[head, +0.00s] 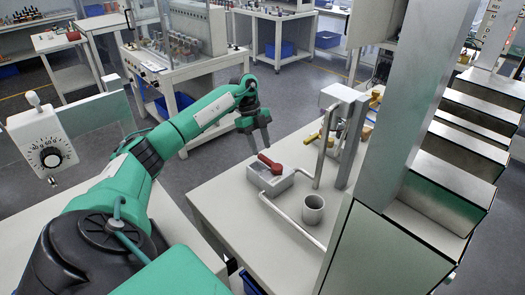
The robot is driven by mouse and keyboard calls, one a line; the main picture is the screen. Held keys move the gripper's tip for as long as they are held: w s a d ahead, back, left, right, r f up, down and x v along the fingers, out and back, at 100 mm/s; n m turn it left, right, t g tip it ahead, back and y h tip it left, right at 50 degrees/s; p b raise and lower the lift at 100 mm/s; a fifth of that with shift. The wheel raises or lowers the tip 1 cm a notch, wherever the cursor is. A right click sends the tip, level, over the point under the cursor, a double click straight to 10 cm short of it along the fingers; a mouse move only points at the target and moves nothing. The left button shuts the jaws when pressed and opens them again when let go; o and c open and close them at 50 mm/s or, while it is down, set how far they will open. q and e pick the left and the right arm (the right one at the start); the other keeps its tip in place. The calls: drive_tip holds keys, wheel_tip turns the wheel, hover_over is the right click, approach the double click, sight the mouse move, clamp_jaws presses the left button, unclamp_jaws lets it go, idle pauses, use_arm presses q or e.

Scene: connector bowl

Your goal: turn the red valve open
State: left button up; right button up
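The red valve handle (269,163) sits on top of a pale grey block (279,184) on the white table (240,212). A pipe (292,220) runs from the block along the table. My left gripper (262,146) comes in from the left and points down, just above and behind the red handle. Its two dark fingers are apart, with nothing seen between them. Whether a fingertip touches the handle, I cannot tell. My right gripper is not in view.
A grey cup (313,209) stands right of the block. A bent pipe (321,150) and a grey column rise behind it. Stepped metal bins (455,150) stand at the right. A white box with a dial (45,150) is at the left. The table's left part is clear.

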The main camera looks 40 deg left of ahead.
sight(264, 157)
use_arm(q)
drive_tip(key=shift+x, duration=1.6)
clamp_jaws()
